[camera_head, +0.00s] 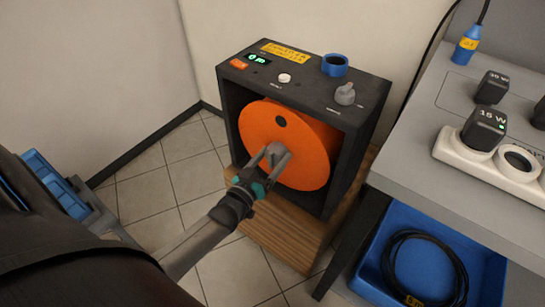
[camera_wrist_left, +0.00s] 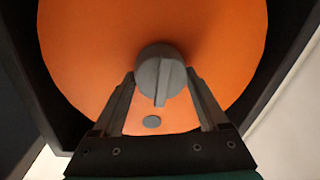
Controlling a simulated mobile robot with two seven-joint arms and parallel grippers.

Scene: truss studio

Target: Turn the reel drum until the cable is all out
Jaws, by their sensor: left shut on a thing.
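The orange reel drum (camera_head: 309,160) stands upright in an open dark box (camera_head: 345,163). It also fills much of the left wrist view (camera_wrist_left: 90,60). A round grey knob (camera_wrist_left: 160,72) with a raised rib sits on its face. A small dark round spot (camera_head: 280,121) lies above the knob in the head view. My left gripper (camera_head: 268,158) is shut on the knob, with a finger on each side of it; it also shows in the left wrist view (camera_wrist_left: 161,95). My right gripper is not in view. No cable shows on the drum face.
The box top carries a green display (camera_head: 258,58) that seems to read 0 m, a white button (camera_head: 284,78) and a grey switch (camera_head: 345,93). A grey bench (camera_head: 405,165) stands at right, above a blue bin (camera_head: 375,270) holding a coiled black cable (camera_head: 397,262).

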